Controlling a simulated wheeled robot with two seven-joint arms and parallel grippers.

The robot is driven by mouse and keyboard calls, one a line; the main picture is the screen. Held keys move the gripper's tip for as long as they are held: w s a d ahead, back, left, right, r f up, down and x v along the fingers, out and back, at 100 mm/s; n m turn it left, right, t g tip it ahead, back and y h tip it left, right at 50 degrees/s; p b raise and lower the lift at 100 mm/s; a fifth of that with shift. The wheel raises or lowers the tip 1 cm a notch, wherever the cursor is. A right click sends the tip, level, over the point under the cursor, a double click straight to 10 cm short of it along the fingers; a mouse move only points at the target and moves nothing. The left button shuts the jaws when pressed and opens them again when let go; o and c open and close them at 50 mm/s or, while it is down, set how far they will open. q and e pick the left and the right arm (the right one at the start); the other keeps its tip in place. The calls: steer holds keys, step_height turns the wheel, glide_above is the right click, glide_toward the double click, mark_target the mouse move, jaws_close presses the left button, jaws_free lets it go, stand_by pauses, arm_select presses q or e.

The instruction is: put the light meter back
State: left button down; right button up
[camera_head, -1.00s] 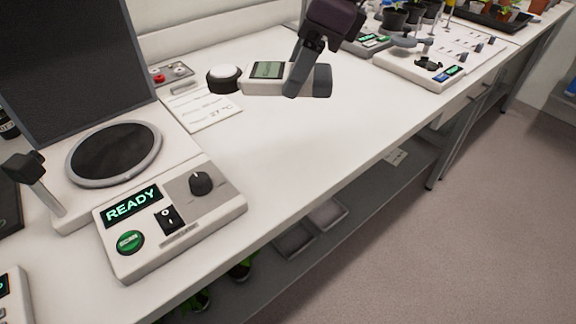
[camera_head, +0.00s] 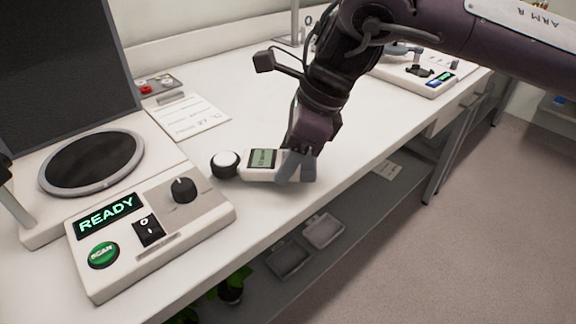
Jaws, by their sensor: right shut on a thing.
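The light meter (camera_head: 262,158) is a white handheld device with a grey-green display. A white dome in a black ring (camera_head: 226,160) is at its left end. My right gripper (camera_head: 290,167) reaches down from the upper right and is shut on the meter's right part, hiding some of it. The meter is over the white bench near its front edge; I cannot tell whether it touches the top. My left gripper is not in view.
A scanner panel (camera_head: 152,232) reading READY stands at the left, beside a round dark plate (camera_head: 92,161). A written card (camera_head: 187,118) and a small box with a red button (camera_head: 158,85) lie behind. Another instrument (camera_head: 425,78) is at the back right. Trays (camera_head: 323,230) sit on the lower shelf.

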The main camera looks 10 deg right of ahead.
step_height(320, 180, down, 2)
steer(key=shift+f, duration=0.1)
steer(key=o, duration=1.2)
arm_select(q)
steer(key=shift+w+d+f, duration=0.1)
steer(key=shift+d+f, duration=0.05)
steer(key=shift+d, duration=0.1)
arm_select(e)
steer(key=p+v, duration=0.1)
steer(key=v, duration=0.6)
steer(key=shift+a, duration=0.15)
steer(key=p+v, duration=0.1)
steer(key=v, duration=0.4)
steer(key=shift+p, duration=0.4)
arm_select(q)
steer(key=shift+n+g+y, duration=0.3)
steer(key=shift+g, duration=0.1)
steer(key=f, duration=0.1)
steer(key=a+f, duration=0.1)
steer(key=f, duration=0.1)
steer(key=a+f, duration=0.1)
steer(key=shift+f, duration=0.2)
